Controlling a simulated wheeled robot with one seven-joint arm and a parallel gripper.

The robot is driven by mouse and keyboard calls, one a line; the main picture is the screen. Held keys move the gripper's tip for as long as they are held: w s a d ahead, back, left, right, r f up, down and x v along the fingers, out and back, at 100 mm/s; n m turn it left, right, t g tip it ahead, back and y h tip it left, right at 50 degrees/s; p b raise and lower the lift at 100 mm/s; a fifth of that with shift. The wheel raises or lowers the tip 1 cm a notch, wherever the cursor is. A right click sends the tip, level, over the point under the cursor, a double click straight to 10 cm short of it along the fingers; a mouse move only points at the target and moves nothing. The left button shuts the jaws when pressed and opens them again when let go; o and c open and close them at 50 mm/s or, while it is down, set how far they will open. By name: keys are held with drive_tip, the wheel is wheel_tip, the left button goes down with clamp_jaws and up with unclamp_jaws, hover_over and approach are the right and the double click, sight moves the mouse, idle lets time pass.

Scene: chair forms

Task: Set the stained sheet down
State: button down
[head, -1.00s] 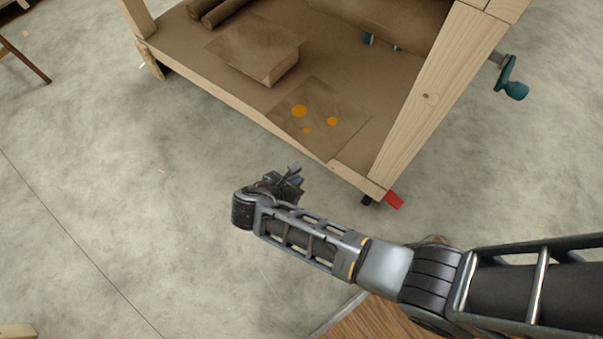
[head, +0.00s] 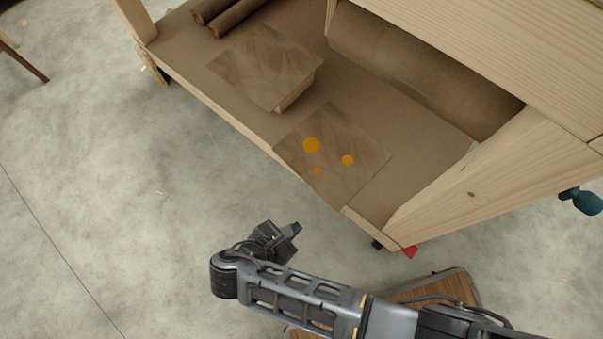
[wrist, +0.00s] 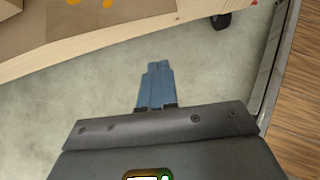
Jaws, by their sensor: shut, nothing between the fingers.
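The stained sheet (head: 345,175) is a thin brown square with several orange spots. It lies flat on the lower shelf of a wooden workbench, at the shelf's front edge near the right leg. Two of its orange spots show at the top left of the wrist view, where part of the sheet (wrist: 115,4) is cut off by the frame. My gripper (head: 296,228) is over the floor in front of the shelf, apart from the sheet. In the wrist view its blue fingers (wrist: 157,68) are together and empty.
The shelf (head: 215,85) also holds a stack of brown sheets (head: 262,62) left of the stained sheet and brown rolls (head: 425,70) behind. The bench leg (head: 490,185) stands at the right. A wooden board (head: 440,287) is low at the right. The floor in front is clear.

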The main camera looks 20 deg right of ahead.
sight(332, 199)
drive_tip(key=w+d+r+b+x, duration=0.1)
drive_tip(key=b+x, duration=0.3)
drive_tip(key=x, duration=0.7)
drive_tip(key=shift+d+r, duration=0.4)
drive_tip(key=shift+d, duration=0.05)
drive_tip(key=shift+w+d+r+p, duration=0.1)
drive_tip(key=shift+w+d+p, duration=0.2)
drive_tip(key=shift+d+p, duration=0.2)
drive_tip(key=shift+w+d+r+p, duration=0.1)
drive_tip(key=shift+w+d+p, duration=0.3)
drive_tip(key=shift+d, duration=0.25)
drive_tip(key=shift+w+d+f, duration=0.15)
drive_tip(key=shift+d+f, duration=0.05)
drive_tip(key=shift+d, duration=0.1)
